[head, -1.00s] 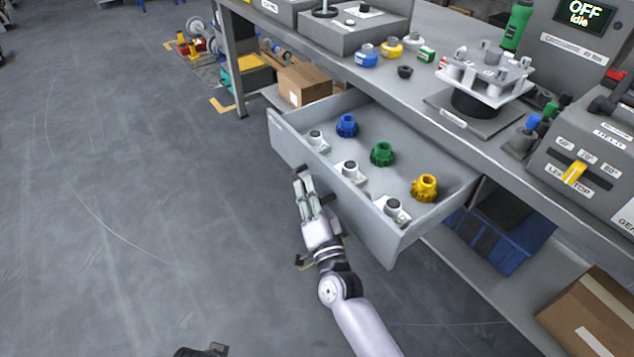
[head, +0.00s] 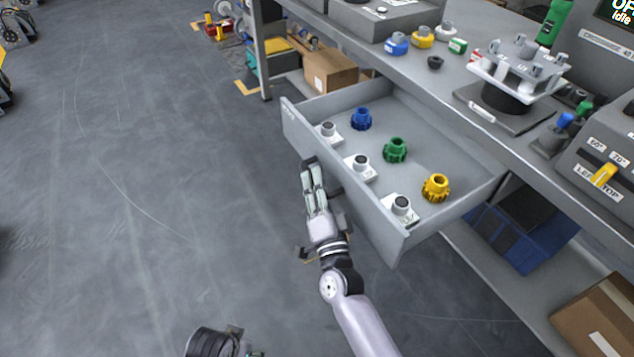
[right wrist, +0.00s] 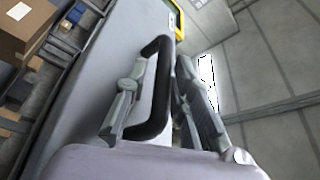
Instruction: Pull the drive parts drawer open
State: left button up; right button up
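The drive parts drawer (head: 345,209) stands out from under the workbench, its grey box open to view. Inside lie a blue gear (head: 361,119), a green gear (head: 396,150), a yellow gear (head: 436,187) and several white mounts with dark tops. My right gripper (head: 312,172) is at the drawer's front panel.
The workbench (head: 465,75) carries a fixture, coloured caps and control boxes. A blue crate (head: 525,235) and a cardboard box (head: 600,318) sit on the lower shelf at right. Another cardboard box (head: 330,70) is behind the drawer.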

jog(key=shift+o, duration=0.9)
jog(key=v, duration=1.2)
jog(key=shift+r, duration=0.1)
